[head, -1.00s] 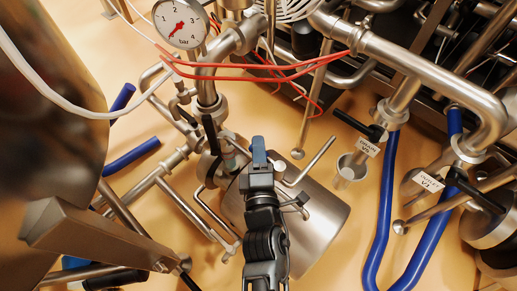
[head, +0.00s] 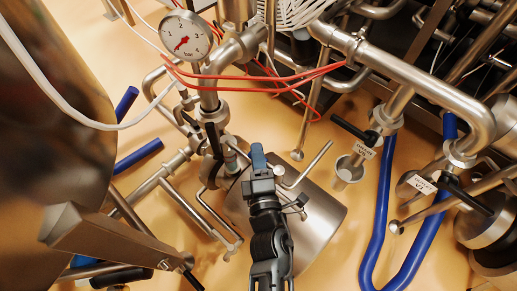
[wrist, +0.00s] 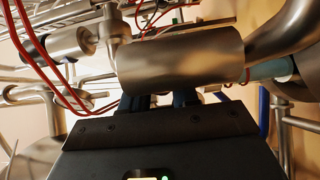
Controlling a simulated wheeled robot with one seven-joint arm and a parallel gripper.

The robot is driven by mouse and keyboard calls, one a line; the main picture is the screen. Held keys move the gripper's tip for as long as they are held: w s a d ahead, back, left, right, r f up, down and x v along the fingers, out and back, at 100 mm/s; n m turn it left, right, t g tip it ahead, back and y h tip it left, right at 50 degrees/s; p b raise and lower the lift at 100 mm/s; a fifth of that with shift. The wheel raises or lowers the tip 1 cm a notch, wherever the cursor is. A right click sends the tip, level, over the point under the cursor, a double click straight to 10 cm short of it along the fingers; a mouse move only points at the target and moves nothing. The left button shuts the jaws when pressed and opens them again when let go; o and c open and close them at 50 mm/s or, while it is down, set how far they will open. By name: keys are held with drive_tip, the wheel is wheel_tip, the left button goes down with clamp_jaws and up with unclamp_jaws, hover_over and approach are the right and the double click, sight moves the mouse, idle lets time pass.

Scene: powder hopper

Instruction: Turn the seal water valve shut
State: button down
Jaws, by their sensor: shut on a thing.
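My gripper (head: 261,172) reaches up from the bottom middle of the head view, its jaws closed around a small blue handle (head: 258,157). I take this for the seal water valve's handle; no label on it is readable. It stands by the pipework above a steel cylinder (head: 310,222). The valve body under it is mostly hidden by my gripper. In the wrist view, my dark finger bases (wrist: 160,101) run up behind a steel cylindrical part (wrist: 180,58), which hides the fingertips and the grip. A pale blue-green fitting (wrist: 270,68) shows to its right.
A pressure gauge (head: 183,38) and red cables (head: 250,78) are above the gripper. Valves labelled with white tags, with black levers (head: 353,129) (head: 466,197), and blue hoses (head: 378,215) stand to the right. A bare rod (head: 316,164) sticks out close beside my gripper.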

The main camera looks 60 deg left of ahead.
drive_tip(key=p, duration=0.1)
drive_tip(key=g+p, duration=0.1)
drive_tip(key=n+g+p, duration=0.1)
drive_tip(key=shift+s+d+r+y, duration=0.2)
drive_tip(key=shift+s+r+y, duration=0.1)
drive_tip(key=shift+y, duration=0.1)
drive_tip(key=shift+s+d+f+n+g+h+p, duration=0.15)
drive_tip(key=shift+s+d+n+g, duration=0.35)
drive_tip(key=shift+n+g, duration=1.25)
drive_tip(key=shift+s+d+f+n+g+h+p, duration=0.15)
drive_tip(key=shift+s+d+n+g, duration=0.65)
drive_tip(key=shift+g, duration=1.6)
drive_tip(key=shift+s+d+f+n+g+h+p, duration=0.15)
drive_tip(key=shift+d+n+g+h, duration=0.1)
drive_tip(key=shift+n+g, duration=1.6)
drive_tip(key=shift+g, duration=0.3)
drive_tip(key=shift+r, duration=0.1)
drive_tip(key=c, duration=0.9)
unclamp_jaws()
drive_tip(key=shift+c, duration=0.2)
drive_tip(key=shift+w+d, duration=0.1)
